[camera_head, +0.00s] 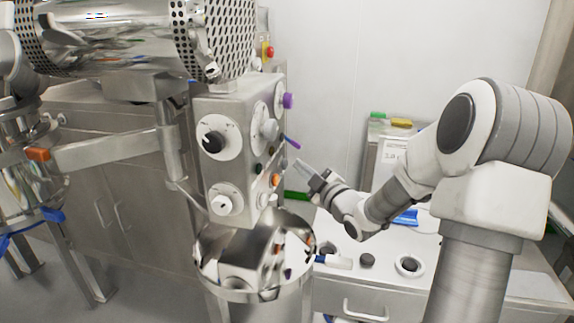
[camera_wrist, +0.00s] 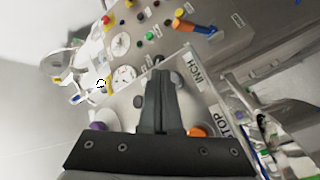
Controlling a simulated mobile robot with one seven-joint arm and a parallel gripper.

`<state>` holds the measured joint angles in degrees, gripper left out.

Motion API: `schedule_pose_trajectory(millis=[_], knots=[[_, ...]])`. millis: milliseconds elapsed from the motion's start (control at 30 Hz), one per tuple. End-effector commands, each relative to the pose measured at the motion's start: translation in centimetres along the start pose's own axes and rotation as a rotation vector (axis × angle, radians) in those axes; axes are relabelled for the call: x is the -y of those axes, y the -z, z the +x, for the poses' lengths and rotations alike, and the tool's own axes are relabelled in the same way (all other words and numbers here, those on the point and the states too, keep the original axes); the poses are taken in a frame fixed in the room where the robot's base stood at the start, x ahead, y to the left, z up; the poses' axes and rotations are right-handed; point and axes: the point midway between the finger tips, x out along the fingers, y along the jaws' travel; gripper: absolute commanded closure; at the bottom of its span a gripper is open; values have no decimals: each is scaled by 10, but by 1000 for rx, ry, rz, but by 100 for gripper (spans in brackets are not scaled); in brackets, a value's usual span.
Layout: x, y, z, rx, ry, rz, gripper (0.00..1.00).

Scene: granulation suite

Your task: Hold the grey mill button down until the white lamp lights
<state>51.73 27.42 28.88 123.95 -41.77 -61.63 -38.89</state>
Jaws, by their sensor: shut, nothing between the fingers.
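My gripper (camera_wrist: 160,78) is shut and empty, its fingertips pointing at the steel control panel (camera_wrist: 120,112). I cannot tell which is the mill button, nor whether the fingertips touch the panel. An orange button (camera_wrist: 197,132) sits lower, by a partly hidden label that seems to read STOP. In the head view my gripper (camera_head: 295,166) is at the right side of the control box (camera_head: 239,125). I cannot make out a lit white lamp.
A purple knob (camera_head: 288,100) sticks out above my gripper in the head view. The box's front has a black knob (camera_head: 213,142) and a white knob (camera_head: 222,205). A shiny steel bowl (camera_head: 210,274) is below. A counter (camera_head: 330,292) stands at right.

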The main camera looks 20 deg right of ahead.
Motion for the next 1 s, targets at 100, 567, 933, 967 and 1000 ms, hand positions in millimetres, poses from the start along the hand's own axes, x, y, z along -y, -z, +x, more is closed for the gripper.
schedule_pose_trajectory(millis=[100,567,933,967,1000], knots=[[2,0,1,-1,0,-1,100],[4,4,6,0,0,0,100],[6,5,8,0,0,0,100],[6,6,8,0,0,0,100],[6,6,8,0,0,0,100]])
